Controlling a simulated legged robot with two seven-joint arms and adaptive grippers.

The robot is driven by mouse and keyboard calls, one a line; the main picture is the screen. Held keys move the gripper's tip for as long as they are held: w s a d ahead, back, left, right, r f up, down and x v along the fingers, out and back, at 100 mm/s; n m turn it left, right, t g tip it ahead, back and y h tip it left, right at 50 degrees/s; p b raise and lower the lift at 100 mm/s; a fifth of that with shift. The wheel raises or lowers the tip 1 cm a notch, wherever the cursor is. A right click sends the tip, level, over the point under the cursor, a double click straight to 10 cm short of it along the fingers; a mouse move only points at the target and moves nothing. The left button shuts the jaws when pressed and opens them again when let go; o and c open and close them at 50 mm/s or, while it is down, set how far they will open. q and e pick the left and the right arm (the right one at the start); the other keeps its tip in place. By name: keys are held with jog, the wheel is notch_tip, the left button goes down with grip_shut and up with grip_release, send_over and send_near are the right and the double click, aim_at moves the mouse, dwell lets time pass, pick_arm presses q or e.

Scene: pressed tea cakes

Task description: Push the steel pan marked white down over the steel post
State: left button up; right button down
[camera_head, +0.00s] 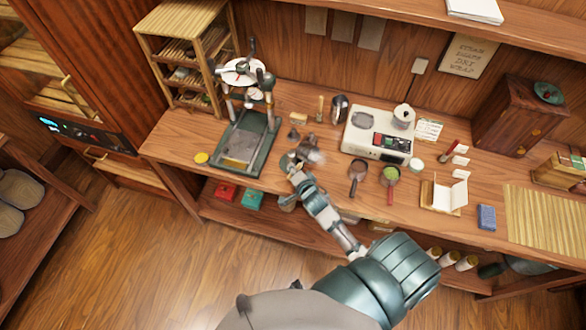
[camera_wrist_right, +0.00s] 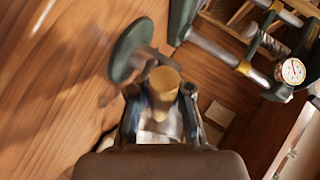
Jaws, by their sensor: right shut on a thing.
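My right gripper (camera_head: 299,160) reaches over the middle of the bench, right of the green press. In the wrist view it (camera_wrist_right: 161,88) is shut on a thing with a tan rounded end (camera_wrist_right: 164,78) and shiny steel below. A blurred pale shape (camera_head: 317,157) lies beside the gripper in the head view; I cannot tell whether it is the pan marked white. I can make out no white mark. The green press (camera_head: 268,137) has steel uprights; I cannot tell which part is the steel post. My left gripper is not in view.
A white machine (camera_head: 365,135) stands behind and right of the gripper. Two small round pans with handles, one dark (camera_head: 358,168) and one holding green (camera_head: 390,175), lie to the right. Small grey pieces (camera_head: 293,134) stand behind the gripper. A wooden rack (camera_head: 179,52) is at back left.

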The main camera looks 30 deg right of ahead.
jog(key=shift+r, duration=0.15)
jog(key=shift+f+b, duration=0.55)
jog(key=shift+f, duration=0.45)
dwell(0.6)
jog(key=c, duration=1)
grip_release()
jog(key=shift+w, duration=0.1)
jog(key=shift+c, duration=0.2)
jog(key=shift+f, duration=0.1)
